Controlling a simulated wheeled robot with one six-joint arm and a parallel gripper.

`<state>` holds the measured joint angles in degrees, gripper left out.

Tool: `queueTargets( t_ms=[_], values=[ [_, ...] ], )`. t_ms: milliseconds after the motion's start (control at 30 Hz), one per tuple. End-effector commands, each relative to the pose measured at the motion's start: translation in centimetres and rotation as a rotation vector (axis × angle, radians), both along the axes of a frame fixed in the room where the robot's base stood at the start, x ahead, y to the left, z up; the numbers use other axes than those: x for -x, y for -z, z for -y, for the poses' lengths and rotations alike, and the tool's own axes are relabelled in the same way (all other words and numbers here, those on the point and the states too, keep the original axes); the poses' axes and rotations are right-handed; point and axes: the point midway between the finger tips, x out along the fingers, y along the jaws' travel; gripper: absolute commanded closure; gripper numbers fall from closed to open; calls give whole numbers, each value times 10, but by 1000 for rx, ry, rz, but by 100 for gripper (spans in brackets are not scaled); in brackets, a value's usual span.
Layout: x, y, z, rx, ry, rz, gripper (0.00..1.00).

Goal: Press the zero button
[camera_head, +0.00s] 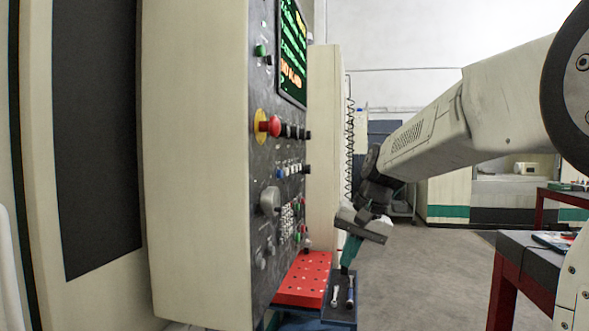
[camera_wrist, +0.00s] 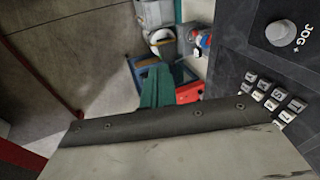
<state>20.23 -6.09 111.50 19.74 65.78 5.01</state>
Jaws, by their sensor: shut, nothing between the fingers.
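The control panel (camera_head: 257,190) faces right in the head view and is seen at a steep slant. Its white keypad (camera_head: 286,222) sits low on the panel, and part of it shows at the right of the wrist view (camera_wrist: 276,100). A zero button cannot be made out; the key labels are too small or cut off. My gripper (camera_head: 346,268) has teal fingers pointing down. It is to the right of the panel, apart from it and lower than the keypad. In the wrist view my gripper (camera_wrist: 156,72) is shut and empty, left of the keys.
A red perforated block (camera_head: 304,280) lies below the panel, beside a dark tray (camera_head: 340,312) with tools under my gripper. A red emergency stop (camera_head: 274,126) and a JOG knob (camera_wrist: 281,33) stick out of the panel. A red-legged table (camera_head: 510,262) stands at right; floor between is clear.

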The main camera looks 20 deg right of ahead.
Motion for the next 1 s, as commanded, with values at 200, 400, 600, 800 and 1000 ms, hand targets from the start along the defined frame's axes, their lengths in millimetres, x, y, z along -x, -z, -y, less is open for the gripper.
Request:
queueTargets(
  t_ms=[200, 400, 600, 800, 1000],
  values=[
    [-92, -33, 55, -116, 182, 126, 100],
    [-167, -72, 106, -231, 337, 271, 100],
    [-217, -129, 131, -343, 436, 423, 100],
    [-228, -169, 129, -399, 472, 501, 100],
    [-230, -173, 129, -428, 502, 506, 100]
  ],
)
